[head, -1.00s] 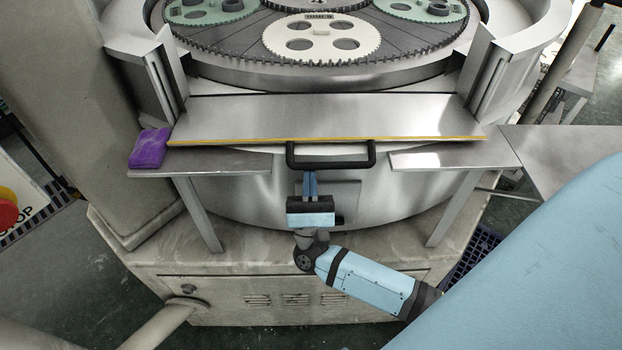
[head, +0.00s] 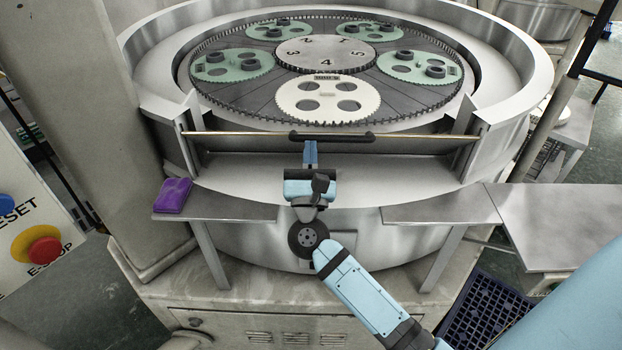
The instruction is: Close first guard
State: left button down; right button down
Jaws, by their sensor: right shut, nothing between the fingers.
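The first guard (head: 400,145) is a flat steel panel with a yellow top edge, in the gap between two posts of the machine's round wall. It is swung up and seen almost edge-on, so I cannot tell its exact tilt. Its black bar handle (head: 345,137) is at the top edge. My right gripper (head: 310,150) is shut and empty, its blue fingers pointing up at the guard's outer side just under the handle. The fingertips seem to touch there, but contact is not clear. My left gripper is not in view.
Behind the guard is the lapping plate with a white toothed carrier (head: 328,98) and several green ones. A purple block (head: 173,195) lies on the left steel ledge (head: 235,207). An E-stop panel (head: 40,240) is at left, a steel table (head: 550,210) at right, a blue crate (head: 485,305) below.

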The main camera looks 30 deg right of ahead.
jog(key=x, duration=1.5)
jog(key=shift+r, duration=0.2)
